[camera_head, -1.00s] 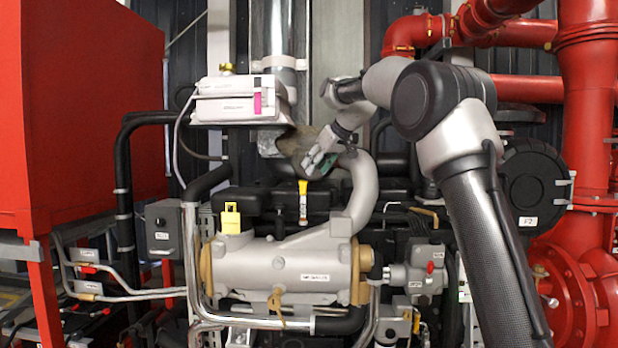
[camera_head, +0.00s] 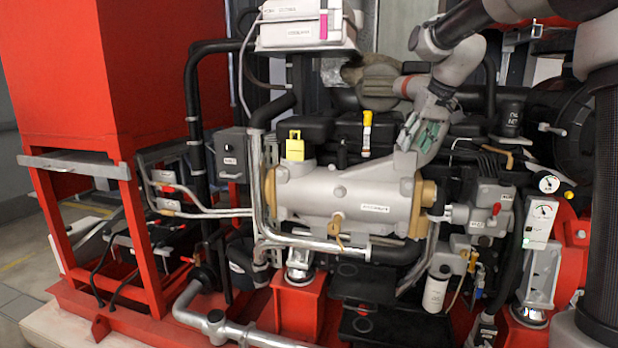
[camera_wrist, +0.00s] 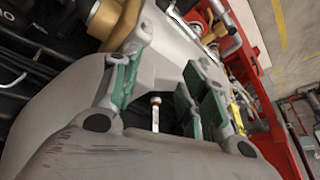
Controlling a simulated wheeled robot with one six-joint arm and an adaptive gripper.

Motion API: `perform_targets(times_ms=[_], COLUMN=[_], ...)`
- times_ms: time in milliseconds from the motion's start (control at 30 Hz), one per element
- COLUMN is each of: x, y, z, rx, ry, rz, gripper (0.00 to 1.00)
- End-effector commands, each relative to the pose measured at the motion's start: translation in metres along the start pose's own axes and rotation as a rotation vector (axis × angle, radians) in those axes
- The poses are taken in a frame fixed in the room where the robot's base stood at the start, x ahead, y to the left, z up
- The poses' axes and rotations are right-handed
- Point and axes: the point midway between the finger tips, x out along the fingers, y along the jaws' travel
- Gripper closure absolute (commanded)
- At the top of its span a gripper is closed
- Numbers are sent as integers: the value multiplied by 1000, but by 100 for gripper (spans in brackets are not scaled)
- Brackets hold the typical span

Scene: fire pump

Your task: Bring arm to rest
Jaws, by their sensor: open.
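My gripper (camera_head: 420,134) hangs from my arm at the upper right of the head view, in front of the engine's grey pipe and to the right of the yellow-topped dipstick (camera_head: 367,134). Its green-padded fingers point downward. In the wrist view my gripper (camera_wrist: 158,92) has its fingers spread apart, with nothing held between them. The grey engine manifold (camera_head: 345,196) lies below and left of it. Whether the gripper touches the engine cannot be told.
A yellow cap (camera_head: 294,148) stands on the manifold's left. A white box (camera_head: 303,30) is above. A red tank (camera_head: 165,70) fills the upper left. Gauges (camera_head: 541,210) and a white filter (camera_head: 435,290) are at the lower right. Open floor (camera_head: 30,245) shows at far left.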

Motion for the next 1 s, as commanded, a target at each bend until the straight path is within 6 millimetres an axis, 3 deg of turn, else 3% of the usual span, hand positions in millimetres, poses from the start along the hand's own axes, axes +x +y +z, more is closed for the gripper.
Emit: perform_targets(times_ms=[33, 300, 400, 500, 600, 733, 1000], x=[-8, -44, -50, -54, -62, -73, -75], y=[3, 14, 16, 16, 14, 13, 13], z=[40, 257, 321, 361, 375, 373, 372], rx=[26, 120, 122, 116, 116, 115, 116], ry=[-36, -162, -168, -148, -102, -50, -44], rz=[19, 126, 153, 168, 173, 176, 177], gripper=[56, 56, 56, 56, 56, 56, 56])
